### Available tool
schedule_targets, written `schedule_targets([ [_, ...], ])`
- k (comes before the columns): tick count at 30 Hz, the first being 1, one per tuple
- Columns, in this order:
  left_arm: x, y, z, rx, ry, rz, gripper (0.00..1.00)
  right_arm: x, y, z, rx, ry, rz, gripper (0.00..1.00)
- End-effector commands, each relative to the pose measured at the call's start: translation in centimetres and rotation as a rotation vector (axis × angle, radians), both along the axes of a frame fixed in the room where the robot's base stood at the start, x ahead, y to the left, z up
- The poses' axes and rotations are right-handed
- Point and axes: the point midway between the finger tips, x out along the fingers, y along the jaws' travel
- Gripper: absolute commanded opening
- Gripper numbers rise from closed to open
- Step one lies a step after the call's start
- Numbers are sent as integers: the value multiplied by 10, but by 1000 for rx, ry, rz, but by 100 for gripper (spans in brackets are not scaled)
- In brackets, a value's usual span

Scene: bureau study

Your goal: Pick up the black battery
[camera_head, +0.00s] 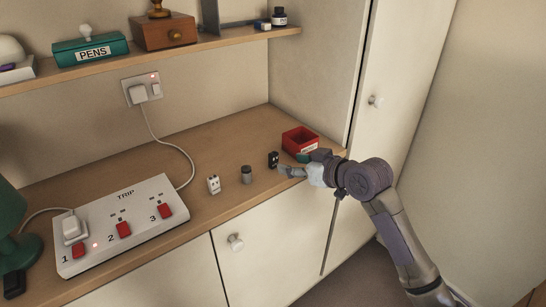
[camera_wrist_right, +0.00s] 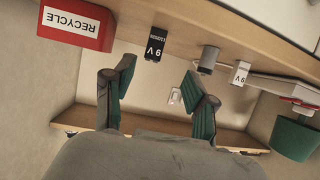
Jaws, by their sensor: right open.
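The black battery (camera_head: 273,160) stands upright on the wooden counter, left of the red box. In the right wrist view the black battery (camera_wrist_right: 156,45) shows its "9 V" label upside down, ahead of the gap between my fingertips and nearer the left finger. My right gripper (camera_head: 292,166) comes in from the right, just beside the battery. In its wrist view the right gripper (camera_wrist_right: 159,72) is open, with nothing between its green-padded fingers. My left gripper is out of view.
A red RECYCLE box (camera_head: 299,141) stands close behind the right gripper. A grey cylinder (camera_head: 246,174) and a white battery (camera_head: 214,185) stand left of the black battery. A white switch panel (camera_head: 118,220) fills the left counter. The counter behind the batteries is clear.

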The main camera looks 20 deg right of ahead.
Motion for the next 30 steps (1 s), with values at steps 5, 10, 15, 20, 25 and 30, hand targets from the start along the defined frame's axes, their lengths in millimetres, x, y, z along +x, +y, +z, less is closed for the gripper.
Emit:
schedule_targets([
  [5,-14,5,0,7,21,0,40,27,12,-12,2,0,-2,56],
  [10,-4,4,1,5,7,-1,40,38,16,-17,-1,1,-2,56],
  [15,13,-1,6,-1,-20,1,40,55,21,-24,1,2,-1,56],
  [20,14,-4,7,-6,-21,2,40,76,27,-33,1,1,-2,56],
  [25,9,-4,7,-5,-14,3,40,84,31,-38,-1,0,-2,56],
  [30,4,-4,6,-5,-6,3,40,83,30,-38,-2,-1,-2,56],
])
